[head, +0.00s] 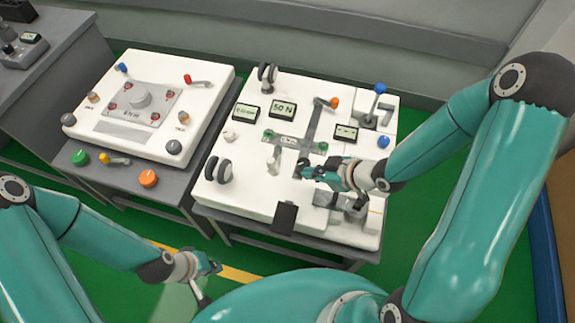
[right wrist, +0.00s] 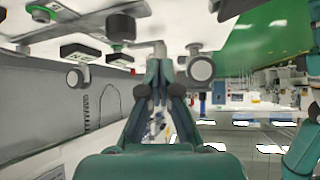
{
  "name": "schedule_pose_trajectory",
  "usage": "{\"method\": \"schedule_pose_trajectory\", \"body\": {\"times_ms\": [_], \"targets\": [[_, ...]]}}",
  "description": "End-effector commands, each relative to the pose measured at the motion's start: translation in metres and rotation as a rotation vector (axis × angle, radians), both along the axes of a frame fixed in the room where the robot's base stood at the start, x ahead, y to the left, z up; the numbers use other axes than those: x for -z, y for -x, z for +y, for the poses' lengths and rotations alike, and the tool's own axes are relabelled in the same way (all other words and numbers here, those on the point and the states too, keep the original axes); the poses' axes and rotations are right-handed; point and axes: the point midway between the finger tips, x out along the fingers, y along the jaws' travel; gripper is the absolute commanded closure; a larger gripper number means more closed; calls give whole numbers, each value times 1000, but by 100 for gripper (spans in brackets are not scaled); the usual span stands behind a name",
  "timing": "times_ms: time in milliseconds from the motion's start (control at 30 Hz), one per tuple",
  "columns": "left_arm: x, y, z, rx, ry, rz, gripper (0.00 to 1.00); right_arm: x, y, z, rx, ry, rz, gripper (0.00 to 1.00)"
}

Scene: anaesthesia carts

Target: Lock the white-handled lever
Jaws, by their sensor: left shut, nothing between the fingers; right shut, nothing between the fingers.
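A short lever with a whitish upright handle (head: 275,158) stands on the white top of the right cart (head: 255,195), left of my right gripper. It looks like the white-handled lever, but its lock state cannot be told. My right gripper (head: 304,170) is shut and empty, low over the cart top beside the grey cross-shaped slot plate (head: 307,140). In the right wrist view its fingers (right wrist: 166,66) are together, close to a pale round knob (right wrist: 201,68). My left gripper (head: 214,267) is shut and empty, low in front of the carts, away from both tops.
The right cart also carries an orange-knobbed lever (head: 333,103), a blue-knobbed lever (head: 380,89), small displays (head: 283,109), and dark-rimmed wheels (head: 218,170). A grey block mechanism (head: 345,205) lies under my right wrist. The left cart (head: 205,85) stands beside it across a narrow gap.

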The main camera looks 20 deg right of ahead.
Motion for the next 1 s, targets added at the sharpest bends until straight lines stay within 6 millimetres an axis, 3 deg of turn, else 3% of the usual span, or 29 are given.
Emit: {"method": "schedule_pose_trajectory", "body": {"times_ms": [300, 500, 700, 933, 967, 1000], "targets": [[11, 0, 0, 0, 0, 0, 100, 46, -36, 33, -3, -1, 1, 100], [4, 0, 0, 0, 0, 0, 100, 41, -57, 51, -2, 0, -1, 100], [3, 0, 0, 0, 0, 0, 100, 41, -65, 56, 1, 0, 0, 100], [4, 0, 0, 0, 0, 0, 100, 41, -65, 56, 2, -1, 1, 100], [3, 1, -3, 11, 1, 1, 100, 41, -67, 32, 16, 4, -3, 100], [4, 0, 0, -2, 0, 0, 100, 42, -66, 44, 5, 0, -1, 100]]}}
